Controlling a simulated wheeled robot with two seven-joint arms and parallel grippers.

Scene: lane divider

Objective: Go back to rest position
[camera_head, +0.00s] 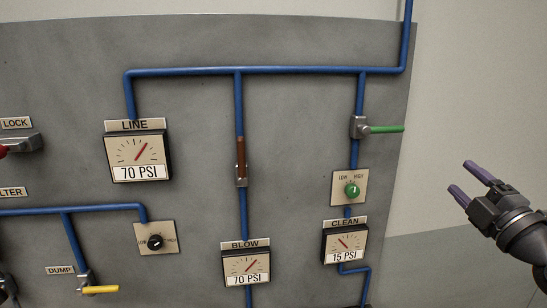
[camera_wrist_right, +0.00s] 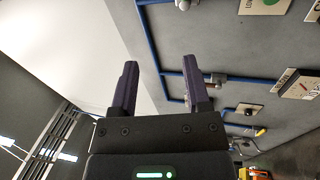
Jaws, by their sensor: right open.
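My right gripper (camera_head: 470,183) is at the right side of the head view, in front of the bare wall just right of the grey panel. Its two purple fingers are apart, with nothing between them. They also show spread and empty in the right wrist view (camera_wrist_right: 163,75). The gripper is apart from the green-handled valve (camera_head: 385,129) and the green knob (camera_head: 352,190), which are to its left on the panel. My left gripper is not in the head view.
The grey panel (camera_head: 300,110) carries blue pipes, a LINE gauge (camera_head: 138,157) at 70 PSI, a BLOW gauge (camera_head: 246,267) at 70 PSI and a CLEAN gauge (camera_head: 345,243) at 15 PSI. A brown-handled valve (camera_head: 241,160) and a yellow handle (camera_head: 100,290) show too.

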